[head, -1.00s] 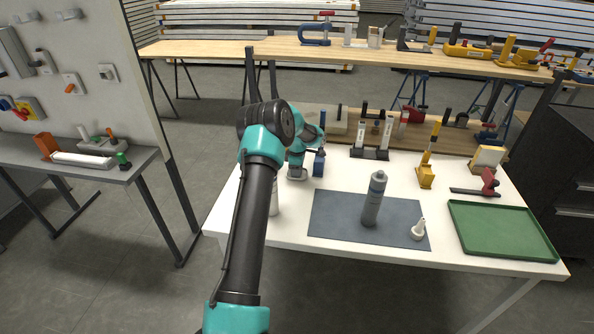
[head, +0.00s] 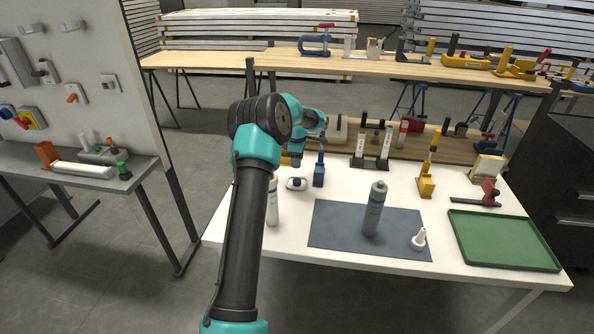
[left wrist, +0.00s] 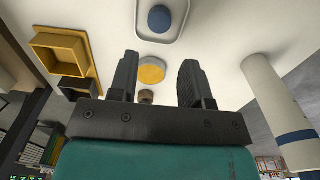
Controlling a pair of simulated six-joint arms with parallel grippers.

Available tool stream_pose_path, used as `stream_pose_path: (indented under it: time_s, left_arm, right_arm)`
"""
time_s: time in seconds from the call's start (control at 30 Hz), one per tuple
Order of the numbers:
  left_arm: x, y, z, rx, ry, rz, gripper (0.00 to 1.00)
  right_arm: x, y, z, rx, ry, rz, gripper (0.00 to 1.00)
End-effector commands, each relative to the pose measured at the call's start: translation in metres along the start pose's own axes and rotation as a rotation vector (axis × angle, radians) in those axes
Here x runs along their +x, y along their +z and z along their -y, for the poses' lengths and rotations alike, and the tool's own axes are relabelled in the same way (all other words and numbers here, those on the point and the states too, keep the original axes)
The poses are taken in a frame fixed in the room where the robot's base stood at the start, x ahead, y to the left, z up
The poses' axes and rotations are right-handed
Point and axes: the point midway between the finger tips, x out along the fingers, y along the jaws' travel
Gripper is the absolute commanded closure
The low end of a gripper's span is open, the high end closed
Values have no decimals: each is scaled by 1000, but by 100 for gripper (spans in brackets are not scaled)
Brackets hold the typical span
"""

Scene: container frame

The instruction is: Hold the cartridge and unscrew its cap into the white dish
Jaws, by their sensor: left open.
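A grey cartridge (head: 374,212) stands upright on the dark mat (head: 330,226) in the head view, with nothing holding it. The small white dish (head: 304,187) sits left of the mat, with a round blue piece (head: 296,182) in it. The left wrist view shows the dish (left wrist: 183,30) and the blue piece (left wrist: 160,19) beyond my fingertips; whether it is the cap I cannot tell. My left gripper (left wrist: 157,75) is open and empty, above the table near the dish; its fingers are not clear in the head view. My right gripper is not in view.
A white tube (head: 272,203) stands beside my left arm. A blue block (head: 319,177) stands right of the dish. A white nozzle (head: 419,240) is on the mat's right side. A green tray (head: 505,241) lies at the right. Holders and tools line the back.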

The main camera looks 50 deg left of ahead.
Motion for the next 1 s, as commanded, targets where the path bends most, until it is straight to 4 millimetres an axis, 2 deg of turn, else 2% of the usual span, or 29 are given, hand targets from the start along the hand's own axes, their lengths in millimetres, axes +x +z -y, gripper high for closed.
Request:
stream_pose_path:
  time_s: [0.1,0.23,0.87,1.0]
  left_arm:
    - [-13,0,0,0,0,0,56]
    - [-20,0,0,0,0,0,56]
    - [-20,0,0,1,-1,0,56]
    - [-17,9,0,27,1,13,56]
  right_arm:
    - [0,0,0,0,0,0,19]
    - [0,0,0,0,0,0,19]
    - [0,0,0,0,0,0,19]
    - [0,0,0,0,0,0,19]
